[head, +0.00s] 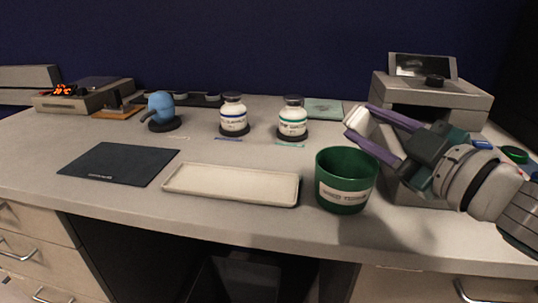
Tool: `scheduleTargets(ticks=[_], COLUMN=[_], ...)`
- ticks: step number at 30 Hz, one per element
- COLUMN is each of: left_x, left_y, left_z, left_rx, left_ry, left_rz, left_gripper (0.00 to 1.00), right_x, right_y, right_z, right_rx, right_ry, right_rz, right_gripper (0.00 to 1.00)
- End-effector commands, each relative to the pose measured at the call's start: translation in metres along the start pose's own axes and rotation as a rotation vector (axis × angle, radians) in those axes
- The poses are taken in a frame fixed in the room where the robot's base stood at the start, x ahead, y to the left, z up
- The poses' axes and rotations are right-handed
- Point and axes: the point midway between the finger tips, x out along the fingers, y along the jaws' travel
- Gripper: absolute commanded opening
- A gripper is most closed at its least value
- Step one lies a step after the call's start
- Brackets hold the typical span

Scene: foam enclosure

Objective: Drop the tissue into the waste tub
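The waste tub (345,163) is a dark green round tub with a white label, standing upright near the front of the counter, right of centre. Its visible inside looks empty, though its bottom is hidden. My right gripper (357,119) reaches in from the right, its purple fingers above and behind the tub's rim. A small white piece, which looks like the tissue (356,118), sits between its fingertips, which are spread about its width. My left gripper is out of view.
A cream tray (231,194) lies left of the tub, and a dark mat (113,165) farther left. Two white bottles (233,113) (293,117) and a blue object on a stand (160,108) stand behind. A grey machine (433,93) stands at the back right.

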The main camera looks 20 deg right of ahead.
Motion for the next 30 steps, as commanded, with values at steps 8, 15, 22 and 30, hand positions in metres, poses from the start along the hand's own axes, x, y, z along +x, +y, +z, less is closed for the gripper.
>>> scheduleTargets(ticks=[8, 15, 22, 30], left_x=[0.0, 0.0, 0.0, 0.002], left_y=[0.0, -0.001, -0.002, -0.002], left_z=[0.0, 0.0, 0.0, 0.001], left_rx=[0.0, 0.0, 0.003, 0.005], left_ry=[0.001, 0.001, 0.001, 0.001], left_rz=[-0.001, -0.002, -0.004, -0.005], left_gripper=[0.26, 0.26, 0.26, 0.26], right_x=[0.0, 0.0, -0.022, -0.072], right_y=[0.0, 0.0, -0.001, -0.001], right_z=[0.0, 0.0, 0.001, 0.001], right_rx=[0.0, 0.0, 0.0, 0.002], right_ry=[0.0, 0.0, -0.003, -0.004], right_rz=[0.0, 0.0, -0.002, -0.001], right_gripper=[0.78, 0.78, 0.78, 0.78])
